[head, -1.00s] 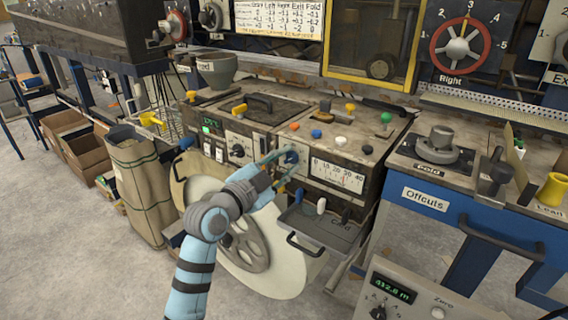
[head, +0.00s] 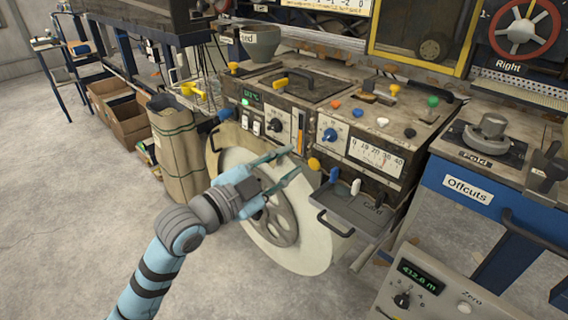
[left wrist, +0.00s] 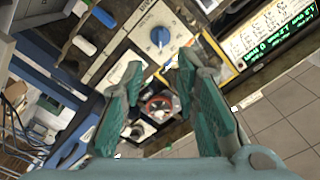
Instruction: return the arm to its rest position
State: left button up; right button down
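My left arm (head: 165,262) reaches in from the lower left of the head view. Its left gripper (head: 288,163) is in front of the machine, over the upper right part of the large pale wheel (head: 305,240). Its two teal fingers are apart with nothing between them. In the left wrist view the open left gripper (left wrist: 157,72) faces the machine panel, and the blue knob (left wrist: 160,36) lies beyond the fingertips. That blue knob (head: 330,135) is clear of the fingers in the head view. My right gripper is not in view.
The machine (head: 335,110) has several coloured knobs on top. A grey tray (head: 360,212) with a handle juts out low on its front. A sack (head: 178,150) stands left of the wheel. A meter box (head: 430,285) is at lower right. The floor (head: 70,220) at left is clear.

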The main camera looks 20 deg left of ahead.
pick_arm(q)
jog(key=w+a+f+n+g+y+p, duration=0.1)
jog(key=w+a+f+n+y, duration=0.25)
jog(key=a+f, duration=0.35)
jog(key=w+a+f+n+y, duration=0.3)
jog(key=a+f+n, duration=0.15)
jog(key=f, duration=0.55)
jog(key=s+a+f+n+g+y+p, duration=0.1)
jog(key=s+a+f+n+g, duration=0.15)
jog(key=f, duration=0.65)
jog(key=s+a+f+n+g+y+p, duration=0.15)
jog(key=s+f, duration=0.25)
jog(key=f, duration=0.5)
jog(key=s+d+f+n+g+p, duration=0.15)
jog(key=s+f+g, duration=0.45)
jog(key=s+f, duration=1.35)
jog(key=s+d+f+g+p, duration=0.1)
jog(key=s+d+g, duration=0.1)
jog(key=s, duration=0.9)
jog(key=s+d+f+g+h+p, duration=0.1)
jog(key=s+d, duration=0.3)
jog(key=s, duration=0.8)
jog(key=shift+s+d+g+p, duration=0.25)
jog(key=shift+d+g+p, duration=0.15)
jog(key=shift+g+p, duration=0.3)
